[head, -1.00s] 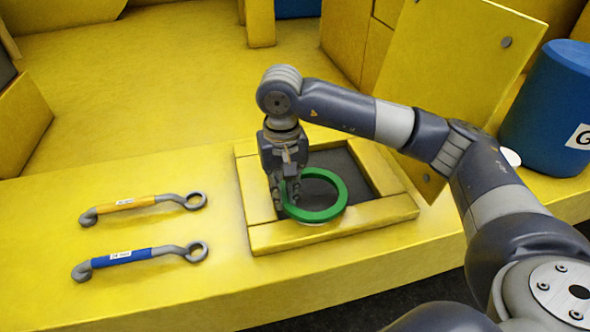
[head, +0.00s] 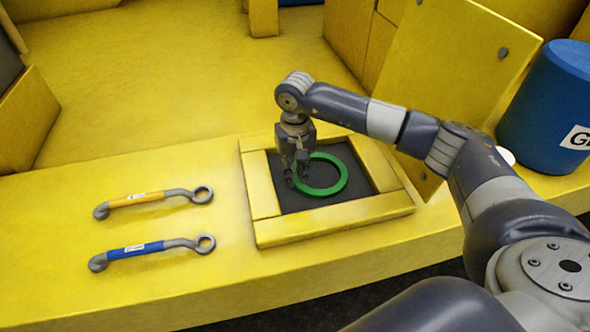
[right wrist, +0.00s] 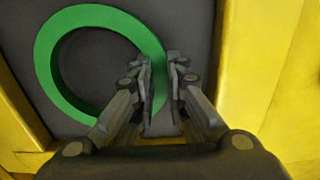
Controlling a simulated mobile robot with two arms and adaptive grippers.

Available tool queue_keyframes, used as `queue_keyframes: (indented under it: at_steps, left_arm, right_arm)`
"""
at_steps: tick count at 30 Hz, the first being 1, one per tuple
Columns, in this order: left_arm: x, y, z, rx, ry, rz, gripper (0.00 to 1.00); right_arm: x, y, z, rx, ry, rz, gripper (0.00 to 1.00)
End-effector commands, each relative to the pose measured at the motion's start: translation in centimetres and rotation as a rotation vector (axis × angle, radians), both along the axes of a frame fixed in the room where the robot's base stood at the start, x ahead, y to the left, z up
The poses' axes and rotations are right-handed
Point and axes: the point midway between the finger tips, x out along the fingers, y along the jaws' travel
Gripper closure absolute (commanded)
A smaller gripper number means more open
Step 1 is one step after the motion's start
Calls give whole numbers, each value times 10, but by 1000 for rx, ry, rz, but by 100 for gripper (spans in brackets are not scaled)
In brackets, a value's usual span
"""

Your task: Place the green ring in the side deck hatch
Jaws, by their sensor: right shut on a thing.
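The green ring (head: 343,178) is inside the yellow frame of the open side deck hatch (head: 335,219), over its dark floor. It lies flat or nearly so; whether it touches the floor I cannot tell. My right gripper (head: 297,181) points down at the ring's left side and is shut on its rim. In the right wrist view the ring (right wrist: 47,60) shows at the upper left, its edge between the fingers (right wrist: 160,88), with dark floor around it. My left gripper is not in view.
A blue drum (head: 545,110) stands at far right.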

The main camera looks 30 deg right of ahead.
Motion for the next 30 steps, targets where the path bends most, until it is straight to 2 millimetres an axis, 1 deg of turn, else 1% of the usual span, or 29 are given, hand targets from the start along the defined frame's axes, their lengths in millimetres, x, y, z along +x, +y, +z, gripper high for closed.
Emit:
queue_keyframes:
  at_steps: [5,6,7,8,17,20,21,23,26,30]
  left_arm:
    - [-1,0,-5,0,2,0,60]
    - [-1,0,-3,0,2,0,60]
    - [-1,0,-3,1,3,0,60]
    - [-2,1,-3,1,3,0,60]
    - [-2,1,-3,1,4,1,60]
    - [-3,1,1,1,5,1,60]
    - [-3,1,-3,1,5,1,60]
    - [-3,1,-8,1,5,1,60]
    - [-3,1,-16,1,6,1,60]
    - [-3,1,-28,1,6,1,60]
  right_arm:
    - [0,0,-4,0,0,0,100]
    - [0,0,-2,0,0,0,78]
    - [0,0,-2,0,1,0,71]
    - [0,0,-2,0,1,0,67]
    - [0,0,-2,0,1,0,67]
    - [0,0,2,0,1,0,67]
    - [0,0,3,0,-2,0,67]
    - [1,1,10,2,-5,1,67]
    - [1,1,29,1,-7,0,67]
    - [2,1,60,2,-8,1,67]
